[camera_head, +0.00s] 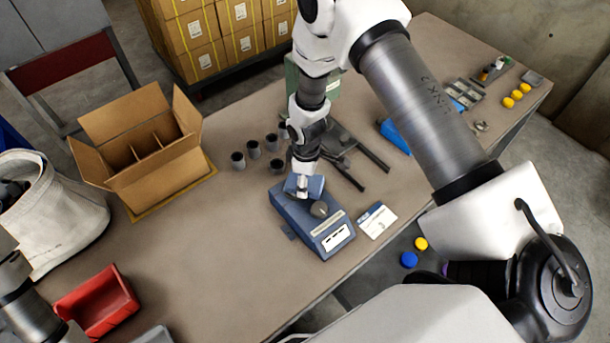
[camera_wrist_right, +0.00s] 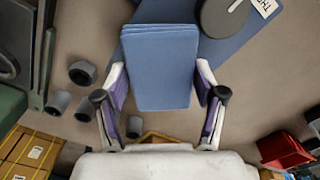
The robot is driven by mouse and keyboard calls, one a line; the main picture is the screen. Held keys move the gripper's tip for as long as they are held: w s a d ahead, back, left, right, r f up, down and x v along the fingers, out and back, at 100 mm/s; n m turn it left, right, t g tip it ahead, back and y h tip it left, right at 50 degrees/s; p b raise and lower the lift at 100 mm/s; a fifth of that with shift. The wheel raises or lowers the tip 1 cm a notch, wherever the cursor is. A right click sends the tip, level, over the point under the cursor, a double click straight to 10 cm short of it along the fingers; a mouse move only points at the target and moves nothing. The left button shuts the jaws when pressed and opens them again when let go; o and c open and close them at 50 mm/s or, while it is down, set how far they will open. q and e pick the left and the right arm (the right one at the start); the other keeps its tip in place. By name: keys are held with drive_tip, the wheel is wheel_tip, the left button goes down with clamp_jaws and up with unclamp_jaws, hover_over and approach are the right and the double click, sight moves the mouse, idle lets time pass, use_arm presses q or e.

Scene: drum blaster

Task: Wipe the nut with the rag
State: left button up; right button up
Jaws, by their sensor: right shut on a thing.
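The blue folded rag (camera_wrist_right: 160,65) is held between the two fingers of my right gripper (camera_wrist_right: 160,92) in the wrist view. In the head view the rag (camera_head: 316,187) and the right gripper (camera_head: 300,182) are just above the far end of a blue box-like device (camera_head: 325,233). A round grey disc (camera_head: 320,209) sits on the device beside the rag. I cannot tell whether the rag touches the device. Several grey hollow cylinders (camera_head: 253,149) stand on the table to the left. My left gripper is out of view.
An open cardboard box (camera_head: 150,178) with dividers stands at the left. A red bin (camera_head: 96,301) is at the lower left. A white card (camera_head: 377,220) lies right of the device. Dark metal bars (camera_head: 345,177) lie behind it.

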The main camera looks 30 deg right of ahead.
wheel_tip(320, 180, up, 6)
drive_tip(key=p, duration=0.4)
drive_tip(key=shift+f, duration=0.1)
